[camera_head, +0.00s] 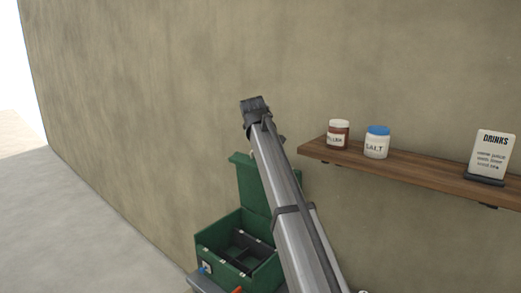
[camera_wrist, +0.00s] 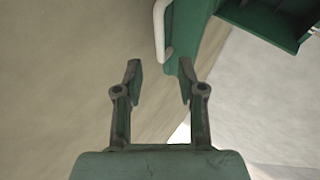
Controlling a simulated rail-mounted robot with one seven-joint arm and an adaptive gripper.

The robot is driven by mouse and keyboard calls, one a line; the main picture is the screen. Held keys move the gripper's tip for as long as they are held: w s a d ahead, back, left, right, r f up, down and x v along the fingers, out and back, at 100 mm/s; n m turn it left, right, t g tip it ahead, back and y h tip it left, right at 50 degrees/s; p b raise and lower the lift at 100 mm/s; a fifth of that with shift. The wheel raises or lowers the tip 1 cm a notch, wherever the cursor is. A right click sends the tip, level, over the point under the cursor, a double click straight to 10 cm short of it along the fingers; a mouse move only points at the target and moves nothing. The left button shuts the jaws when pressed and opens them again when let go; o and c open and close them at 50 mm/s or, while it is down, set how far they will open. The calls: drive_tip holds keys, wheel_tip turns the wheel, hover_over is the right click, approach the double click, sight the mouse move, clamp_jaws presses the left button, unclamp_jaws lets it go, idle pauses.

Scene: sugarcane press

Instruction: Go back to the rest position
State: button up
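My gripper (camera_wrist: 158,82) is in the wrist view with its two fingers apart and nothing between them. The wall and a strip of floor show past the fingers. In the head view my arm reaches up in front of the wall, and the end of it (camera_head: 256,105) is above the green press box. The fingers are too small to make out there.
Left floor is clear.

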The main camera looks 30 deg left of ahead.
drive_tip(key=shift+v, duration=0.9)
